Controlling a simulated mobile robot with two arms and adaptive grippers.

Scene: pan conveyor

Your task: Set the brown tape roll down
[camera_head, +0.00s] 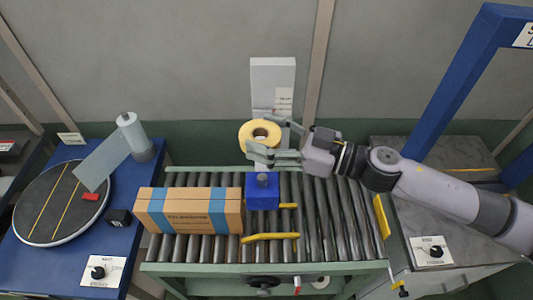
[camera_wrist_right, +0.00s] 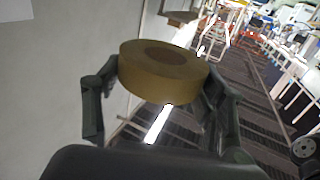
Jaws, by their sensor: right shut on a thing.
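The brown tape roll (camera_head: 247,135) looks yellow-tan in the head view, above the far edge of the roller conveyor. It also shows in the right wrist view (camera_wrist_right: 165,87) as a thick tan ring with a shallow dark centre. My right gripper (camera_head: 264,138) comes in from the right and is shut on the roll, one finger on each side. The roll appears held in the air, clear of the rollers; its exact height is hard to tell. My left gripper is not in view.
A cardboard box (camera_head: 180,211) with blue bands sits on the conveyor (camera_head: 330,225), beside a blue tape dispenser-like block (camera_head: 262,194). Yellow bars lie near them. The rollers to the right are bare. A round turntable (camera_head: 45,212) stands left, and a blue frame (camera_head: 462,70) rises right.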

